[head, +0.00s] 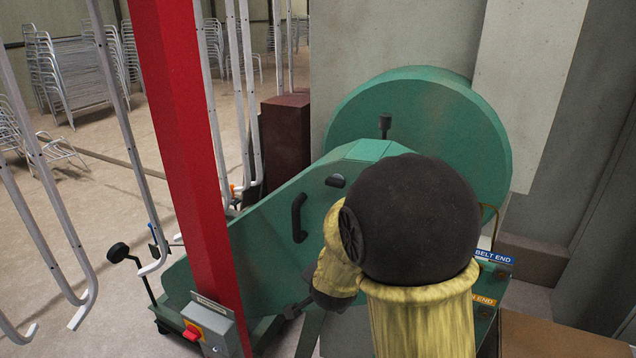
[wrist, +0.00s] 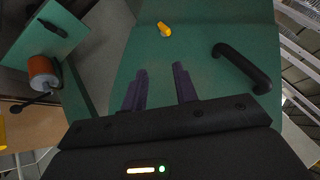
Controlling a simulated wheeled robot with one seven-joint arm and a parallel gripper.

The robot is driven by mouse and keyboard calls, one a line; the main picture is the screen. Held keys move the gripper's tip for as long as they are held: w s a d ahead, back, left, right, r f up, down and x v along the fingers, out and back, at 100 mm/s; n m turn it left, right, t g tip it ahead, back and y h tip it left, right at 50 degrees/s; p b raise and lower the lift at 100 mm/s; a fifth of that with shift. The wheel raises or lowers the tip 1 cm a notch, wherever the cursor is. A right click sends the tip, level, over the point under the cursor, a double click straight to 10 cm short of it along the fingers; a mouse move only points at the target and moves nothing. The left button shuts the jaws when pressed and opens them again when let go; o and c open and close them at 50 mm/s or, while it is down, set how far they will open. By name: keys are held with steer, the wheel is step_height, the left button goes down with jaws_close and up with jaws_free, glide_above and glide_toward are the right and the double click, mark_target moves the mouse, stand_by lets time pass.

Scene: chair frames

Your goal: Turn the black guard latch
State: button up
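A small black piece (head: 335,181), which looks like the guard latch, sits on the upper face of the green guard (head: 265,215), above and right of a curved black handle (head: 298,218). In the wrist view the handle (wrist: 243,67) is at right. A flat black piece (wrist: 53,29) lies on a separate green panel at upper left; I cannot tell if it is the same piece. My gripper (wrist: 159,69) is open, its two dark fingers apart and empty in front of the green face. In the head view my arm hides much of the guard's right side.
A yellow peg (wrist: 165,29) stands on the green face beyond my fingers. An orange-brown roller (wrist: 42,73) is at left. A red post (head: 190,150) with a switch box (head: 212,325) stands left of my arm. White metal chair frames (head: 120,120) hang further left.

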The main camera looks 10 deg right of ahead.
steer(key=w+r+m+t+h+p, duration=0.3)
steer(key=w+r+m+h+p, duration=0.1)
steer(key=r+m, duration=0.3)
steer(key=w+r+m+t+h+p, duration=0.3)
steer(key=w+r+m+h+p, duration=0.1)
steer(key=r+m, duration=0.3)
step_height(320, 180, up, 3)
steer(key=shift+w+f+m+h+p, duration=0.15)
steer(key=shift+w+m+h+p, duration=0.2)
steer(key=shift+h, duration=0.55)
steer(key=x, duration=0.8)
steer(key=shift+p, duration=0.3)
steer(key=c, duration=0.6)
